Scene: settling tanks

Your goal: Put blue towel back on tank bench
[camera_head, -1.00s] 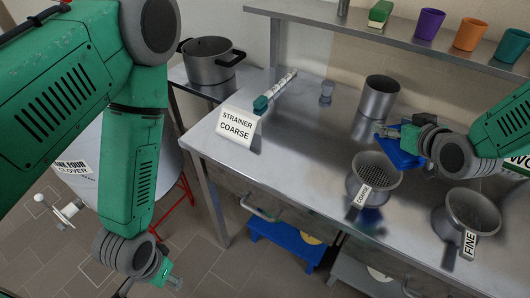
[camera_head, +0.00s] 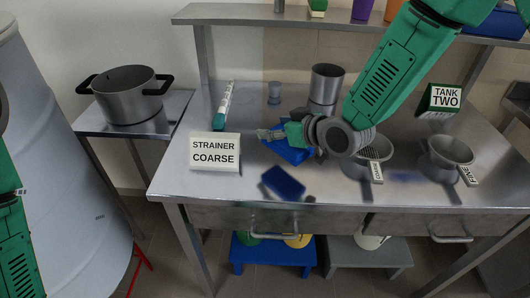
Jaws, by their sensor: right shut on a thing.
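The blue towel (camera_head: 288,152) is in the jaws of my right gripper (camera_head: 274,135), above the steel bench (camera_head: 205,178). The gripper and its wrist cover part of it. A blue patch on the bench top below looks like its reflection. The towel is just right of the "STRAINER COARSE" sign (camera_head: 215,152) and left of the coarse strainer (camera_head: 372,155). My left gripper is out of view; only part of the left arm shows at the left edge. No sign in view names a tank bench.
A two-handled pot (camera_head: 127,98) stands on a side table at left, beside a large pale tank (camera_head: 65,180). A steel beaker (camera_head: 326,84), a white-green tube (camera_head: 223,107), a fine strainer (camera_head: 447,152) and a "TANK TWO" sign (camera_head: 446,98) are on the bench. Its front left is clear.

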